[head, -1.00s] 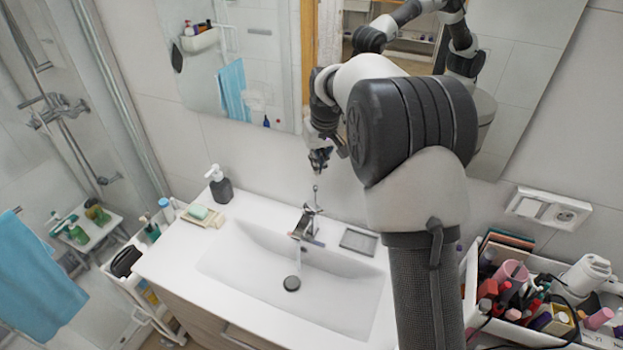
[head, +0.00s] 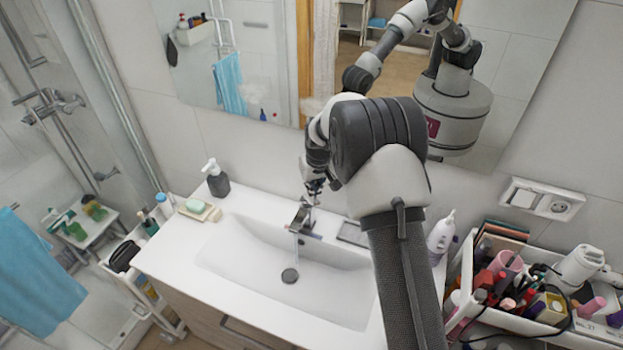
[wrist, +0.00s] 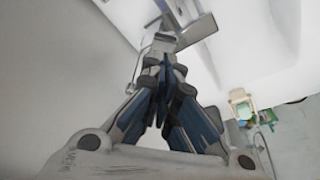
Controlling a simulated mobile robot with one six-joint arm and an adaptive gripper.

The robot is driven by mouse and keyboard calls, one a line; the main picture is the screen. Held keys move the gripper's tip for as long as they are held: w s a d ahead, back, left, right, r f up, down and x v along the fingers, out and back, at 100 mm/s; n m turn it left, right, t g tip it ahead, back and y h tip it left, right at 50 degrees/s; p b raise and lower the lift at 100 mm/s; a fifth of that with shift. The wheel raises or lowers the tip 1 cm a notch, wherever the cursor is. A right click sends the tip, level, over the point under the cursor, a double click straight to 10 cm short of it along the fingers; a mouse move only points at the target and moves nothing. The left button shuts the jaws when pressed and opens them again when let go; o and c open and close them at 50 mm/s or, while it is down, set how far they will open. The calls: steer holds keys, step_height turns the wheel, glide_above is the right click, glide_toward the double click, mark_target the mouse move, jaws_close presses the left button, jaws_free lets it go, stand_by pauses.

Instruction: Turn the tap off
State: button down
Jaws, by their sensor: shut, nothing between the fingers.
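The chrome tap (head: 302,219) stands at the back of the white basin (head: 225,250). My gripper (head: 313,194) is shut and empty, right at the top of the tap by its lever. The gripper and arm hide most of the lever, so I cannot tell its angle. A faint streak under the spout may be water. In the wrist view my closed fingertips (wrist: 167,62) point at the tap (wrist: 188,28) and appear to overlap its handle. I cannot tell whether they touch it.
A dark soap dispenser (head: 217,182) and a soap dish (head: 199,211) stand left of the basin. A dark tray (head: 352,233) lies right of the tap, partly behind my arm. A full cosmetics cart (head: 545,325) stands at the right. The mirror (head: 225,55) is close behind.

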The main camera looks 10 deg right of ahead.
mark_target(315, 202)
steer(key=shift+f, duration=0.15)
steer(key=shift+s+f+t+b, duration=0.15)
steer(key=shift+f+t+b, duration=0.2)
steer(key=shift+b, duration=0.7)
steer(key=s+f+t+b, duration=0.1)
steer(key=b, duration=0.5)
steer(key=shift+s+d+f+t+b, duration=0.15)
steer(key=shift+s+f+t+b, duration=0.15)
steer(key=shift+t+b, duration=0.1)
steer(key=s+f+b, duration=0.1)
steer(key=b, duration=0.2)
steer(key=shift+s+d+f+b, duration=0.15)
steer(key=shift+s+f+b, duration=0.15)
steer(key=shift+b, duration=0.1)
